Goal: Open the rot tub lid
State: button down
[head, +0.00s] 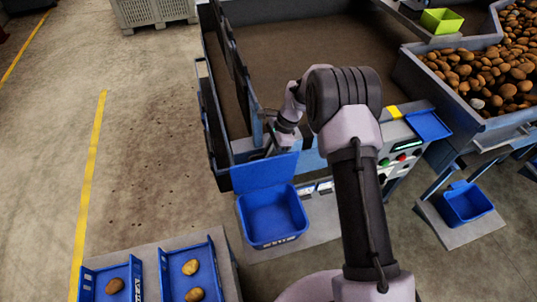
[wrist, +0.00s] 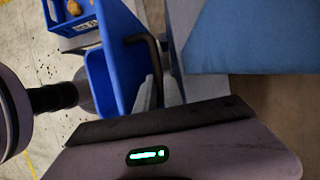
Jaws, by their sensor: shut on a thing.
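The rot tub (head: 272,218) is a blue open-topped bin below the front of the grader, and its inside shows. Its blue lid (head: 265,173) stands raised like a panel at the tub's back edge. In the wrist view the lid (wrist: 122,30) is beside the fingers, with a dark bent handle (wrist: 152,55) at its edge. My gripper (head: 276,148) is at the lid's top edge. In the wrist view my gripper's fingers (wrist: 158,92) are shut on the handle; the exact contact is partly hidden.
Blue crates (head: 193,270) with a few potatoes stand at the front left. The grader's frame and control panel (head: 402,155) are right of my gripper. Another blue tub (head: 466,203) stands at the right. Potatoes fill the hopper (head: 440,95). The floor at left is clear.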

jog(key=c, duration=1.6)
grip_release()
jog(key=shift+w+r, duration=0.25)
jog(key=shift+w, duration=0.05)
jog(key=shift+c, duration=0.2)
jog(key=shift+r, duration=0.1)
notch_tip(320, 180, up, 7)
jog(key=p, duration=0.4)
jog(key=shift+r+p, duration=0.15)
jog(key=shift+p, duration=0.2)
jog(key=shift+w, duration=0.1)
